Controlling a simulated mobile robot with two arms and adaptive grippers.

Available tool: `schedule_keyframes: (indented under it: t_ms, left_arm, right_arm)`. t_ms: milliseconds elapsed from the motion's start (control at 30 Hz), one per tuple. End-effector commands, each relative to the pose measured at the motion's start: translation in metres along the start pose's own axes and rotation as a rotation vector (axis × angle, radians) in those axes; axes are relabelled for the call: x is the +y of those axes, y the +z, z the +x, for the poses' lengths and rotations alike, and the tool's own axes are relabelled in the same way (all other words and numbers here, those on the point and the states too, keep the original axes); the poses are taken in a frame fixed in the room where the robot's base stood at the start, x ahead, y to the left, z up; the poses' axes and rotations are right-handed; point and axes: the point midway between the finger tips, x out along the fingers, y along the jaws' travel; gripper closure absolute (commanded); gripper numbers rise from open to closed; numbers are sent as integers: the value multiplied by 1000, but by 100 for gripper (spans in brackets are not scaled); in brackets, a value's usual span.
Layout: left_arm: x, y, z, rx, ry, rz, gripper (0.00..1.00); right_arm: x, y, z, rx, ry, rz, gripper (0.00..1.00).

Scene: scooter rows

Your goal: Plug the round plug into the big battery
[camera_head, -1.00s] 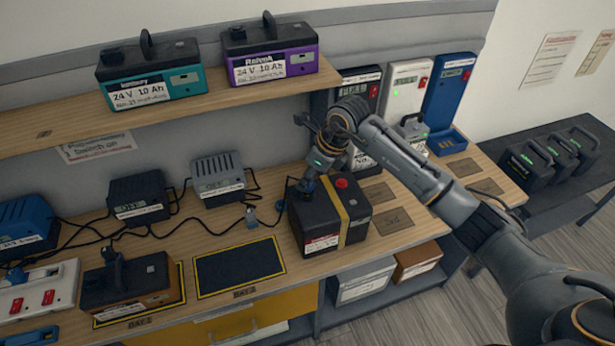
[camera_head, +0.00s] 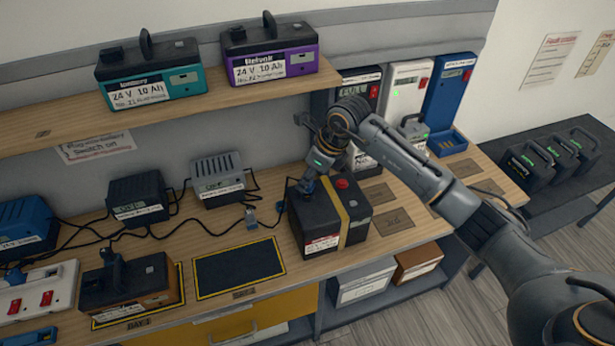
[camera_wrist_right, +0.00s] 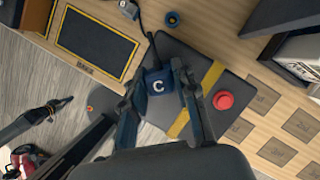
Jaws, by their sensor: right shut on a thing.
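The big battery (camera_head: 325,228) is a black box with a yellow band and a red knob, standing on the bench. It also shows in the right wrist view (camera_wrist_right: 190,62). My right gripper (camera_head: 308,182) is over its left rear part, shut on a blue plug (camera_wrist_right: 157,82) marked C. The plug's lower end meets or nearly meets the battery top; whether it is seated in a socket is hidden. A dark cable runs from the plug. My left gripper is not seen in the head view.
A black mat with a yellow border (camera_head: 240,267) is clear left of the battery. A brown-black battery (camera_head: 130,285) stands further left. Chargers (camera_head: 217,178) with cables line the bench's back.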

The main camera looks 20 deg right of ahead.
Motion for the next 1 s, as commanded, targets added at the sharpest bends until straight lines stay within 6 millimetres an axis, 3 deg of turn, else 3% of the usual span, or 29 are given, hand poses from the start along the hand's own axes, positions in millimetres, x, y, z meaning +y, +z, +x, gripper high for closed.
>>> schedule_keyframes:
  t_ms: [1000]
  left_arm:
    - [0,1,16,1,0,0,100]
  right_arm:
    - [-1,-7,16,0,-1,0,100]
